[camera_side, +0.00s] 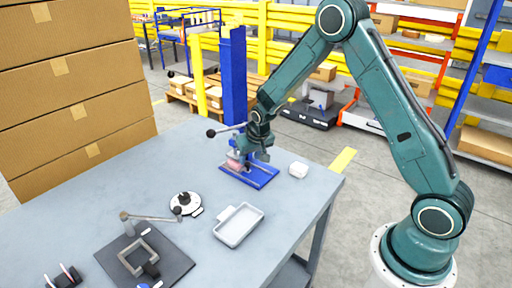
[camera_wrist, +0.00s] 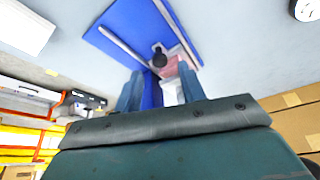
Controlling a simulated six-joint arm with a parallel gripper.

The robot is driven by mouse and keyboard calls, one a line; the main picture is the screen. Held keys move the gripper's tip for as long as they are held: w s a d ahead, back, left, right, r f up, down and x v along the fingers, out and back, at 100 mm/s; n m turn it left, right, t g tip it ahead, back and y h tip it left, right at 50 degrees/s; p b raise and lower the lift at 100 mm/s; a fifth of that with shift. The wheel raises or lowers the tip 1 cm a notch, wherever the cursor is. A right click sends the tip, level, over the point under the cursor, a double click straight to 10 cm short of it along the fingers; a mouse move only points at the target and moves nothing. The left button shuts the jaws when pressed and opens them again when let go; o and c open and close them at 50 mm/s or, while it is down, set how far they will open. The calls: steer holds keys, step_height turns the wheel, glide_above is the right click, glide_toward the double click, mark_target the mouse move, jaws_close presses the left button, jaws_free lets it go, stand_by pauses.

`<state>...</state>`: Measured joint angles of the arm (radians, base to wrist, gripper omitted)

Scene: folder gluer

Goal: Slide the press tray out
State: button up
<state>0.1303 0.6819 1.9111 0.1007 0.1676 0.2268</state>
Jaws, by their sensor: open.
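A blue press (camera_side: 249,175) stands near the far right part of the grey table, with pale rails along its base and a lever ending in a black knob. A pinkish, tray-like piece (camera_wrist: 174,62) sits on the blue base (camera_wrist: 118,32) between the rails, with a black knob (camera_wrist: 160,57) beside it. My gripper (camera_side: 255,154) is at the press, pointing down. In the wrist view its two blue fingers (camera_wrist: 160,78) are apart near the pinkish piece. Contact cannot be told, and the fingers partly hide the press.
A light grey tray (camera_side: 239,226) lies in the table's front middle. A small white block (camera_side: 298,170) is right of the press. A round black-and-white part (camera_side: 186,203) and a dark fixture plate (camera_side: 171,259) are at left. Stacked cartons (camera_side: 70,80) stand behind-left.

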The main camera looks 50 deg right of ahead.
mark_target(248, 163)
steer(key=shift+x, duration=1.5)
jaws_close()
